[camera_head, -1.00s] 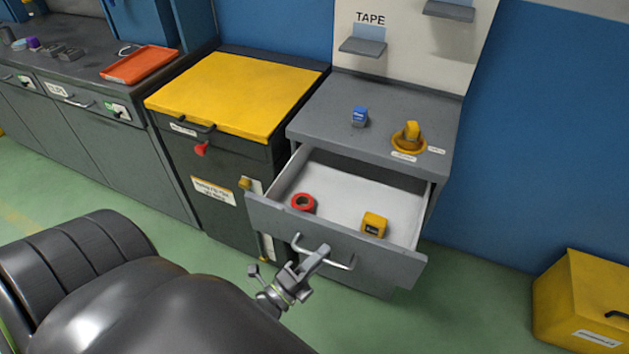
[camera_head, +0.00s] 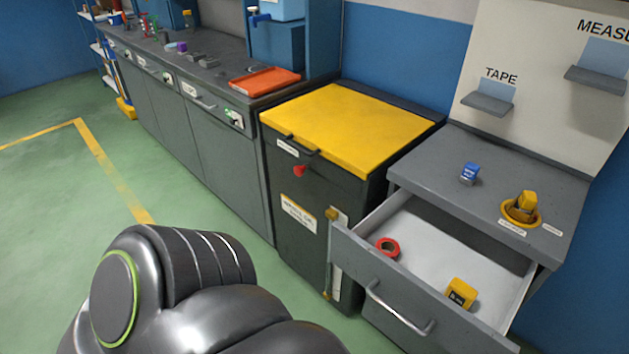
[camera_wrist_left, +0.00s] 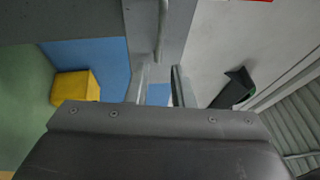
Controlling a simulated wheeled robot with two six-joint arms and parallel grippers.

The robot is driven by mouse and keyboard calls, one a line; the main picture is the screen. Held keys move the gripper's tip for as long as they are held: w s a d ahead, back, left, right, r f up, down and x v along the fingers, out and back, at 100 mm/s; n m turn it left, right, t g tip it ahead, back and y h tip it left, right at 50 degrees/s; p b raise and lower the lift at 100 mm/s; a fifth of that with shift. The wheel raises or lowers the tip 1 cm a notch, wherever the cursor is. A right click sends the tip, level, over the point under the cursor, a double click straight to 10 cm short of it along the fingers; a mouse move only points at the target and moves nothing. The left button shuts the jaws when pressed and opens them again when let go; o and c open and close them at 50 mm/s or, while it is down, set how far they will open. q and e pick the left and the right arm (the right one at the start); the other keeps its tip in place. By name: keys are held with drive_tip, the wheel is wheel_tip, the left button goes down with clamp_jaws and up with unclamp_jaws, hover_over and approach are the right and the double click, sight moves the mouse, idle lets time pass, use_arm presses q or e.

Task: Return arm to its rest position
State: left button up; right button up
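My left arm (camera_head: 190,300) fills the lower left of the head view, with its black, rounded links in front of the cabinets. Its gripper is outside the head view. In the left wrist view my left gripper (camera_wrist_left: 158,88) shows two grey fingers apart, with blue wall visible in the gap and nothing held between them. A grey part with a bar-like handle (camera_wrist_left: 161,30) shows just beyond the fingers; I cannot tell the exact distance. My right gripper is in neither current view.
A grey drawer (camera_head: 410,290) stands pulled out, holding a red tape roll (camera_head: 388,248) and a yellow tape measure (camera_head: 461,293). A yellow-topped bin (camera_head: 350,125) stands beside it. A yellow box (camera_wrist_left: 75,87) shows in the wrist view. Green floor (camera_head: 60,215) at left is clear.

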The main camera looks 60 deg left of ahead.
use_arm(q)
drive_tip(key=shift+v, duration=1)
